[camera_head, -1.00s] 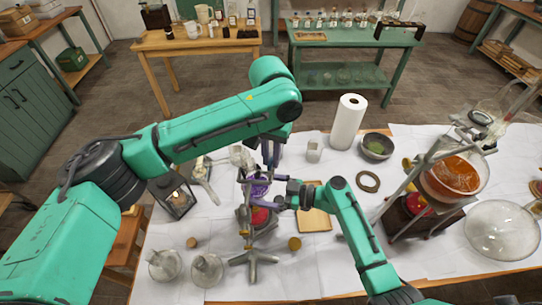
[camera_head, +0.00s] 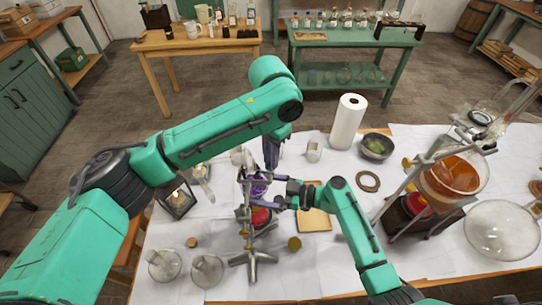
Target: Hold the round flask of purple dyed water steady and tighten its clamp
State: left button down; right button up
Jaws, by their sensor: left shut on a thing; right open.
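The round flask of purple dyed water (camera_head: 259,187) is on the metal stand (camera_head: 252,258) near the middle of the white-covered table, partly hidden by the clamp and my grippers. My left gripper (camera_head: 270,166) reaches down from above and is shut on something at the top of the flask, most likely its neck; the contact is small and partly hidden. The clamp (camera_head: 247,179) shows as thin purple-grey bars beside the flask. My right gripper (camera_head: 282,195) is open at the right side of the stand, close to the clamp. A red-topped burner (camera_head: 260,216) sits below the flask.
A large stand with an orange flask (camera_head: 452,176) is farther right. A lantern (camera_head: 178,198) and glass flasks (camera_head: 207,270) are at left. A wooden board (camera_head: 314,219) lies beside the stand.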

pick_arm(q)
jog(key=m, duration=0.5)
pick_arm(e)
jog(key=shift+d, duration=0.1)
pick_arm(q)
jog(key=shift+r+m, duration=0.1)
jog(key=shift+m, duration=0.2)
pick_arm(e)
jog(key=shift+w+r, duration=0.1)
pick_arm(q)
jog(key=c, duration=0.9)
grip_release()
notch_tip(320, 180, up, 12)
